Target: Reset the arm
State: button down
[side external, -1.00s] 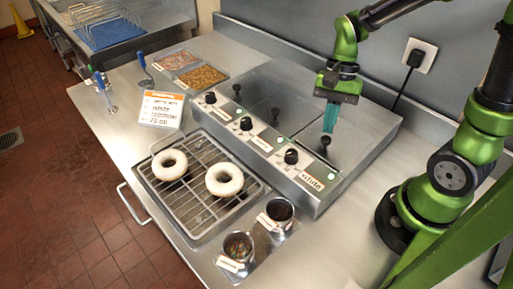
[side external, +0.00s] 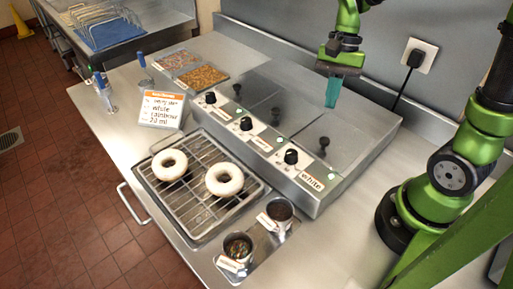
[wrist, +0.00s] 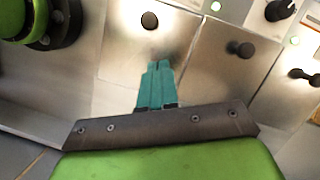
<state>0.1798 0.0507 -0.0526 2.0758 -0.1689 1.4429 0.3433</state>
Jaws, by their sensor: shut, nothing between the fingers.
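My gripper (side external: 333,93) hangs in the air above the far part of the steel glaze unit (side external: 345,200) in the side external view. Its teal fingers (wrist: 157,84) are together in the wrist view, with nothing between them. They point down over the unit's lidded top, and black lid knobs (wrist: 240,49) show beyond them. The gripper appears clear of the lids.
Two white-glazed doughnuts (side external: 224,179) sit on a wire rack (side external: 190,213) in front of the unit. Two small metal cups (side external: 238,248) stand at the front. An order sign (side external: 161,109) and topping trays (side external: 203,76) are to the left. A wall socket (side external: 415,54) is behind.

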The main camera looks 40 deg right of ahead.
jog(key=s+v, duration=0.1)
jog(key=v, duration=0.4)
jog(key=s+a+r+n+t+h, duration=0.1)
jog(key=s+a+r+n+t, duration=0.2)
jog(key=a+n+t, duration=0.3)
jog(key=shift+s+a+r+n+t, duration=0.2)
jog(key=shift+s+a+n+t, duration=0.15)
jog(key=shift+s+n+t, duration=0.75)
jog(key=shift+w, duration=0.2)
